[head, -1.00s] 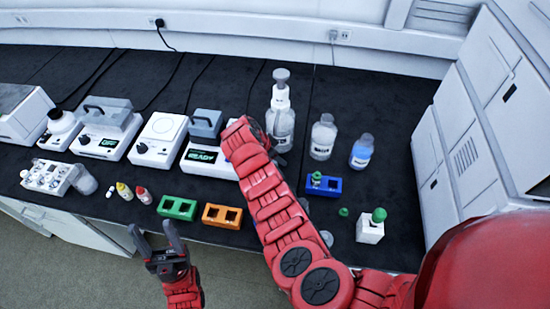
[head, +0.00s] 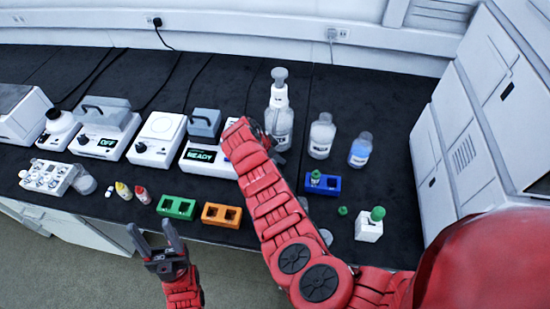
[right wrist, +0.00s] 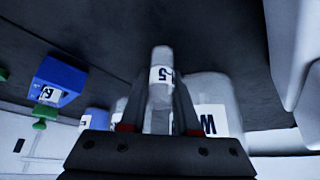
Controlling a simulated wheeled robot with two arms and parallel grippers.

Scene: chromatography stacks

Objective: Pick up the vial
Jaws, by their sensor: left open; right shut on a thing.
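In the right wrist view, a clear vial (right wrist: 160,92) with a white label reading 5 stands between the fingers of my right gripper (right wrist: 160,112), which is shut on it. In the head view my right arm hides this vial and most of the right gripper. My left gripper (head: 154,232) is open and empty in front of the table's front edge. Another vial with a green cap (head: 316,178) sits in the blue rack (head: 331,186); this rack also shows in the right wrist view (right wrist: 60,82).
Large bottles (head: 321,138) stand close to the right gripper. A green rack (head: 176,208) and an orange rack (head: 222,216) sit near the front edge. A white block with a green top (head: 369,231) stands at right. Several instruments (head: 155,140) line the left.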

